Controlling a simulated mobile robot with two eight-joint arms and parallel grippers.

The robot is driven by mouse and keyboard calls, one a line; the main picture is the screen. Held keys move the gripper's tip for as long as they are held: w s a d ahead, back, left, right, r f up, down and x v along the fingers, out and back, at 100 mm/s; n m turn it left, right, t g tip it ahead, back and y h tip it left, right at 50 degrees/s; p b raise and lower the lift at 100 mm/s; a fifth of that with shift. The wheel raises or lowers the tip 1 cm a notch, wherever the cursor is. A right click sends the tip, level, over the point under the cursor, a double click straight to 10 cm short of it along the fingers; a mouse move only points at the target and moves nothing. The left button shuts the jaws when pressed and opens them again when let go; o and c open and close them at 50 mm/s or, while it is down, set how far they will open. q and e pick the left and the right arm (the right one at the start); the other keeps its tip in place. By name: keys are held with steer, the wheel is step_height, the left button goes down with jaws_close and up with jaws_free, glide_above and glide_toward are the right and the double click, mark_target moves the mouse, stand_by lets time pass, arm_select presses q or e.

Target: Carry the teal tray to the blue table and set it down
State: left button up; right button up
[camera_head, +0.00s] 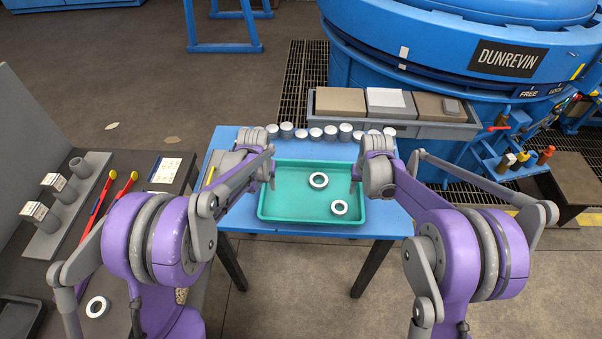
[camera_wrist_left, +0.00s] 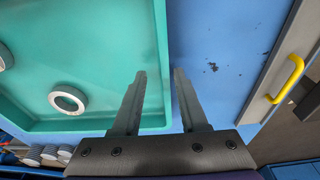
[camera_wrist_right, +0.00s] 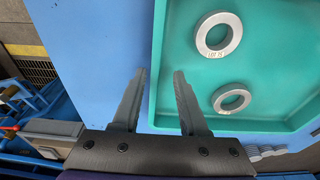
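The teal tray (camera_head: 300,217) sits flat on the blue table (camera_head: 232,142), with two white-and-grey rings inside, one ring (camera_head: 318,180) farther back and another ring (camera_head: 339,207) nearer. My left gripper (camera_head: 271,182) is at the tray's left rim; in the left wrist view its open fingers (camera_wrist_left: 160,72) lie either side of that rim. My right gripper (camera_head: 355,185) is at the right rim; in the right wrist view its open fingers (camera_wrist_right: 160,73) likewise lie either side. Neither gripper is closed on the rim. How deep the fingers reach is unclear.
Several grey-white cylinders (camera_head: 315,133) line the table's back edge. Behind stands a grey bin with boxes (camera_head: 340,100) and the blue furnace (camera_head: 450,50). A dark bench (camera_head: 135,200) with tools is at left. Open floor (camera_head: 290,280) lies in front.

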arm_select(q)
steer(key=shift+a, duration=0.1)
arm_select(e)
steer(key=shift+d, duration=0.1)
arm_select(q)
steer(key=shift+r, duration=0.1)
steer(key=shift+r, duration=0.25)
arm_select(e)
steer(key=shift+d, duration=0.1)
arm_select(q)
step_height(320, 180, up, 11)
steer(key=s, duration=0.2)
arm_select(e)
step_height(320, 180, up, 12)
steer(key=s, duration=0.2)
arm_select(q)
steer(key=shift+w, duration=0.1)
arm_select(e)
steer(key=shift+f, duration=0.1)
arm_select(q)
steer(key=shift+r, duration=0.1)
